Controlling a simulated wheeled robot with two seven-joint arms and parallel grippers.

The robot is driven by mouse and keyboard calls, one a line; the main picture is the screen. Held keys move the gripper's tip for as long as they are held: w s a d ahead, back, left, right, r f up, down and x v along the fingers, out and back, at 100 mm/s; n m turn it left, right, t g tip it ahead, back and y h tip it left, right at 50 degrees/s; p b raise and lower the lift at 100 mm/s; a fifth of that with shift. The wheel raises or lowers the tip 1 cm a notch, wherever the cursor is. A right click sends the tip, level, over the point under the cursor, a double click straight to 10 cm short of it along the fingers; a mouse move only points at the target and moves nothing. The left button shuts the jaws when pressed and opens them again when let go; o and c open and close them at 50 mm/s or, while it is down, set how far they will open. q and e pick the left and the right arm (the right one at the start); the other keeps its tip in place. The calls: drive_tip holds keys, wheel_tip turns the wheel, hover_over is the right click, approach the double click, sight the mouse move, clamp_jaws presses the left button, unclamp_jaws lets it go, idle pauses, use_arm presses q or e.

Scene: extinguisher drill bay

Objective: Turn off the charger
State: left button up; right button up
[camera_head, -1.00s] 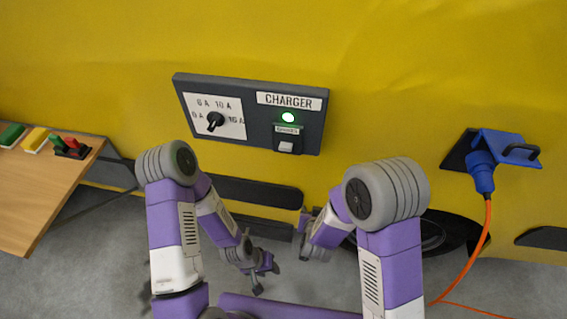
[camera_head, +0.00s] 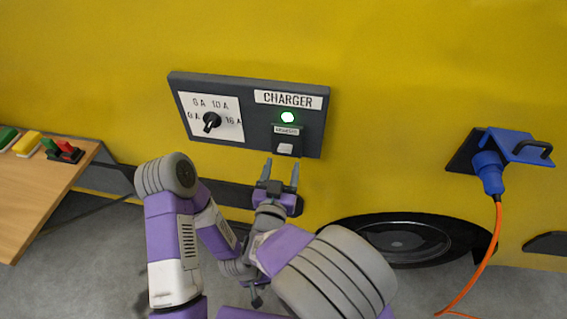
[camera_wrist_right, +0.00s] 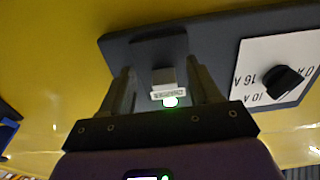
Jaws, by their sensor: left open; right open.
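The dark charger panel (camera_head: 253,137) is on the yellow wall, labelled CHARGER. Its green lamp (camera_head: 288,117) is lit. A pale switch (camera_head: 285,148) sits below the lamp under a small label. A black knob (camera_head: 211,122) on a white amp dial points to the lower left. My right gripper (camera_head: 281,164) is open and empty just below the switch, pointing up at the panel. In the right wrist view, upside down, its open fingers (camera_wrist_right: 160,70) stand either side of the lamp and label (camera_wrist_right: 168,91). My left gripper (camera_head: 256,296) is low down, partly hidden by my right arm.
A blue plug (camera_head: 490,172) with an orange cable (camera_head: 488,255) sits in a blue flap socket at the right. A wooden table (camera_head: 40,195) at the left holds green, yellow and red items. The wall around the panel is clear.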

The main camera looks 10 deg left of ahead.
sight(286, 147)
drive_tip(key=w, duration=0.2)
drive_tip(key=shift+w, duration=0.35)
drive_tip(key=c, duration=1)
drive_tip(key=shift+f+t+b, duration=0.35)
drive_tip(key=shift+t+b, duration=0.05)
drive_tip(key=shift+b, duration=0.75)
drive_tip(key=shift+c, duration=0.2)
drive_tip(key=shift+w+r+t+b, duration=0.15)
drive_tip(key=shift+t+b, duration=0.15)
drive_tip(key=shift+b, duration=0.25)
drive_tip(key=o, duration=1)
